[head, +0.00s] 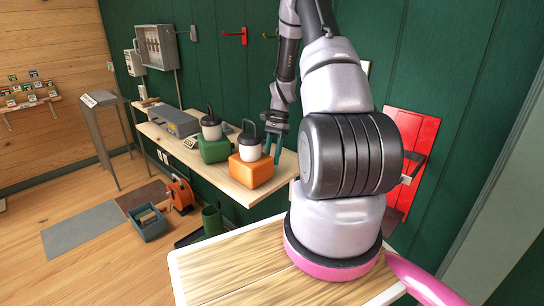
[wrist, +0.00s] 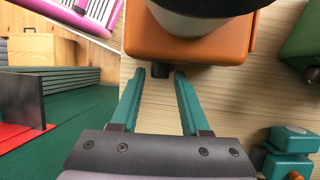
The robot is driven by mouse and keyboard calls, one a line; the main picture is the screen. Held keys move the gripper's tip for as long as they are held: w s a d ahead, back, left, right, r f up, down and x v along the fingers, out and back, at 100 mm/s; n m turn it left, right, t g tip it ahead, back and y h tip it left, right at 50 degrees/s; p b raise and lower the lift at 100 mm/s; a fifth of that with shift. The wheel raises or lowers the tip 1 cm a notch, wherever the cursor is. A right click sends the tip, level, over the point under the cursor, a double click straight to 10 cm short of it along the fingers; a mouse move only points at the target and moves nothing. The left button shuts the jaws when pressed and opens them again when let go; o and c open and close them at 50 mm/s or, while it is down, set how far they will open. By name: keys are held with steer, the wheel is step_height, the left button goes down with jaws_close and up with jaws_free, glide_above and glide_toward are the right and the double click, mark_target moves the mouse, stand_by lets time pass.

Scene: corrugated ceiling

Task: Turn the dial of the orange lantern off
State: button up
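The orange lantern (head: 252,172) stands upright near the front right corner of the wooden workbench, with a white globe, dark cap and handle. In the wrist view its orange base (wrist: 190,47) fills the top middle. Its dark dial (wrist: 160,71) sticks out from the base side facing my gripper. My gripper (head: 273,148) is beside the lantern on its right in the head view. In the wrist view my gripper (wrist: 160,76) is open, its teal fingertips on either side of the dial with visible gaps. The dial is hidden in the head view.
A green lantern (head: 213,149) stands close behind the orange one. A grey box (head: 175,122) lies farther back on the workbench (head: 228,187). A teal object (wrist: 292,140) lies at lower right in the wrist view. A red panel (head: 415,132) is on the green wall.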

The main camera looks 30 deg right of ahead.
jaws_close()
steer(key=shift+s+d+t+y, duration=0.1)
steer(key=shift+s+t+y, duration=0.2)
steer(key=shift+t, duration=0.5)
steer(key=shift+s+n+t+y, duration=0.1)
steer(key=shift+n+t+y, duration=0.3)
steer(key=shift+t, duration=0.8)
steer(key=shift+o, duration=2.2)
jaws_free()
